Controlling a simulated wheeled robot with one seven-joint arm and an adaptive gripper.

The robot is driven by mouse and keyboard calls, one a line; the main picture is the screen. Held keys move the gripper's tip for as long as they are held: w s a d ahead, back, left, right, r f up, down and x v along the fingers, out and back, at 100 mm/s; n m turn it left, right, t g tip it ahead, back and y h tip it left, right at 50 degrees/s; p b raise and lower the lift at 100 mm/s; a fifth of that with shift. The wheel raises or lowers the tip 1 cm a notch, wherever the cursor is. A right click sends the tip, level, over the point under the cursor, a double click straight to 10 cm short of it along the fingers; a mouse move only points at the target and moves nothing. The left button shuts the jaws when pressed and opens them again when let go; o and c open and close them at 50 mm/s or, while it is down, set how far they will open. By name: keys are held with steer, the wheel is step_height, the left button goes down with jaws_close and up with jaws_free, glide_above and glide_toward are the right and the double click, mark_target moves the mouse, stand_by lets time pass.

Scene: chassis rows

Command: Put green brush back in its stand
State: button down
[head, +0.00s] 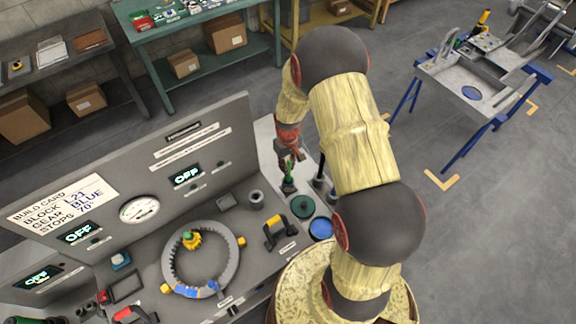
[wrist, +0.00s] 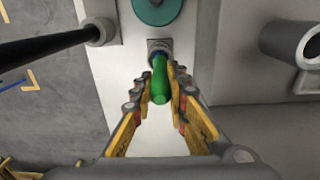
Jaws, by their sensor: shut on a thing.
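My gripper (head: 287,160) is at the right end of the grey workbench, its fingers pointing down. In the wrist view my gripper (wrist: 160,88) is shut on the green brush (wrist: 161,80), gripping it by its green handle. The green brush also shows small below the fingers in the head view (head: 288,184). At the brush's far end is a small grey holder (wrist: 159,45), probably the stand, with a bluish part at the brush. The brush end overlaps the holder in the picture; I cannot tell how deep it sits inside.
A teal disc (wrist: 155,8) lies just beyond the holder, and a black rod (wrist: 45,48) rises to its left. A grey tube (wrist: 297,42) is at the right. The bench also carries a ring gear (head: 168,270) and a blue round dish (head: 321,228).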

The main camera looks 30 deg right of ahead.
steer(key=shift+f+b, duration=0.85)
steer(key=shift+f, duration=0.45)
steer(key=c, duration=1.7)
jaws_free()
steer(key=shift+o, duration=0.2)
steer(key=shift+r, duration=0.15)
step_height(320, 180, up, 12)
steer(key=shift+f, duration=0.1)
